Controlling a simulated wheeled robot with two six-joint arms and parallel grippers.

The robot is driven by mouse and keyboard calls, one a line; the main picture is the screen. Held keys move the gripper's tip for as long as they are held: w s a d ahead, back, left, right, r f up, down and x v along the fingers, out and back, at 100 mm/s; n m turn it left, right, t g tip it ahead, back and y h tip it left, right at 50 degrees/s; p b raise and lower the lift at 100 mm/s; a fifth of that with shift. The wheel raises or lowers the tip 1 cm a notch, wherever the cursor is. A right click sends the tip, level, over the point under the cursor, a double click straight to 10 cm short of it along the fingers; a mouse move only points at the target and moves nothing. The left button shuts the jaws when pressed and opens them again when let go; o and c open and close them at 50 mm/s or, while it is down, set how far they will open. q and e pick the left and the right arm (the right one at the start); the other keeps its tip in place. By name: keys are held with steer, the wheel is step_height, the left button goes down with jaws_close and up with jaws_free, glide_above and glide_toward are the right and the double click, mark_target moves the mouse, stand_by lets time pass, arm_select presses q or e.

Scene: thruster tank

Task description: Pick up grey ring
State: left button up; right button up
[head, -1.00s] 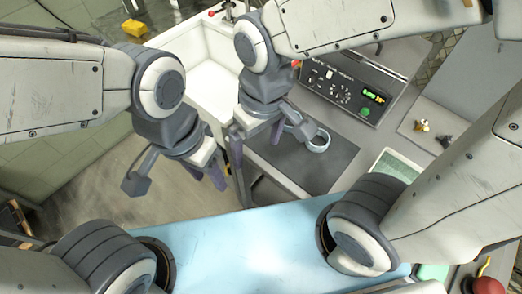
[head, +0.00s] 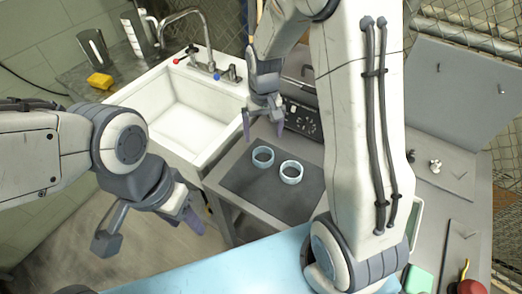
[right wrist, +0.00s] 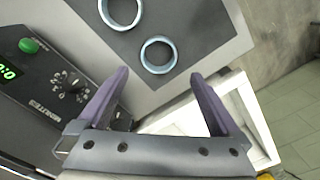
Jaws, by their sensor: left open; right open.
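Two pale blue-grey rings lie side by side on a dark mat (head: 245,186). The left ring (head: 263,166) is nearer the sink, and the right ring (head: 291,180) is nearer my column. Their colours look nearly alike. In the right wrist view the nearer ring (right wrist: 158,72) lies beyond the gap between my fingers, and the other ring (right wrist: 104,13) is cut by the top edge. My right gripper (head: 263,127) is open and empty, pointing down above the mat's far side, apart from both rings. My left gripper (head: 187,213) is open and empty, left of the counter.
A white sink (head: 187,125) with a tap is left of the mat. A control panel (head: 302,121) with knobs and a green button (right wrist: 29,46) stands behind the mat. A yellow sponge (head: 99,81) lies at the far left. The mat around the rings is clear.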

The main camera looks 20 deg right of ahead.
glide_above(263, 160)
steer(key=f, duration=0.5)
steer(key=shift+d+f+p, duration=0.2)
steer(key=shift+p, duration=0.1)
steer(key=shift+f, duration=0.6)
steer(key=f+p, duration=0.1)
steer(key=f, duration=0.3)
steer(key=shift+a+f+p, duration=0.15)
steer(key=shift+a+p, duration=0.05)
steer(key=shift+p, duration=0.1)
steer(key=c, duration=1.3)
steer(key=shift+w, duration=0.1)
